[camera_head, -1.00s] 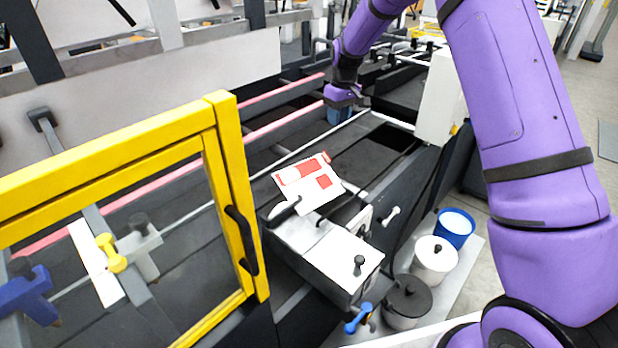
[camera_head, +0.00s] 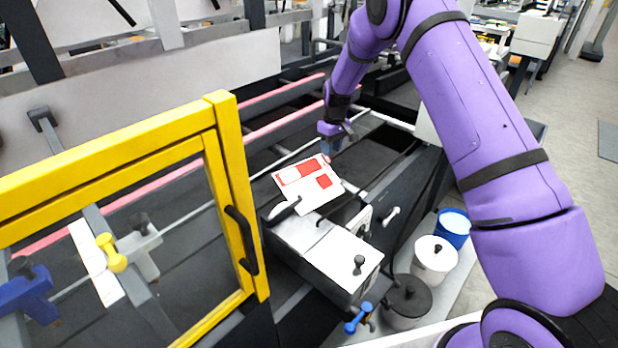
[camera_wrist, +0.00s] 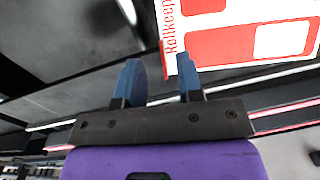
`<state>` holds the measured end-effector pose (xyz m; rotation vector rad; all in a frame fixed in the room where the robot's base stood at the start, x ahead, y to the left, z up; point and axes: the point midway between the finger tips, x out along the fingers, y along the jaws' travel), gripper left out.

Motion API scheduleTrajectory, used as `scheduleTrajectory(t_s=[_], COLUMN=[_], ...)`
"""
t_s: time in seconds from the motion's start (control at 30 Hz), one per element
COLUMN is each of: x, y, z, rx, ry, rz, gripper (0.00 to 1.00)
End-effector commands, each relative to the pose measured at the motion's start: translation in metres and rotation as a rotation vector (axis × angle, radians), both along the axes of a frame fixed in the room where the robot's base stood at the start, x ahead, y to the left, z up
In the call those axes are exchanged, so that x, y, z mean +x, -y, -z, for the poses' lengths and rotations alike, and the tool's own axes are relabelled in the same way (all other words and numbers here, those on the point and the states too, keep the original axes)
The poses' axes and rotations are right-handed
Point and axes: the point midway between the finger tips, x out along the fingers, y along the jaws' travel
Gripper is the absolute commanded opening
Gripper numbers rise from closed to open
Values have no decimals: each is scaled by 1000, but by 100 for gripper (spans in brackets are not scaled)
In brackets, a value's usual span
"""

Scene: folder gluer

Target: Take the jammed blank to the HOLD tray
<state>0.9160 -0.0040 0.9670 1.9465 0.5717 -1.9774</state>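My gripper (camera_head: 329,146) is just beyond the blank's far edge and points down. In the wrist view my gripper (camera_wrist: 159,64) has its two blue fingers apart, with nothing held between them. The right finger overlaps the blank's edge in the picture; I cannot tell if they touch. I cannot identify a HOLD tray.
A yellow-framed guard door (camera_head: 228,190) stands at the left. The grey-white box (camera_head: 335,262) with a black knob is in front of the blank. A blue-rimmed pot (camera_head: 453,228), a white pot (camera_head: 433,260) and a dark-lidded pot (camera_head: 407,300) stand at the right.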

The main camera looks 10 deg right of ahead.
Motion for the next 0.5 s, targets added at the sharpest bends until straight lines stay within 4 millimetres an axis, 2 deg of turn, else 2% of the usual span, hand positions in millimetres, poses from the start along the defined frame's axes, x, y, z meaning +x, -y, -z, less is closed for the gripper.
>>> scheduleTrajectory(t_s=[0.2,0.47,0.5], x=[-2,-1,-1], y=[-4,-5,-5], z=[32,37,37], rx=[-1,0,0], ry=[-3,-1,-1], rz=[0,-1,-1], gripper=[34,34,32])
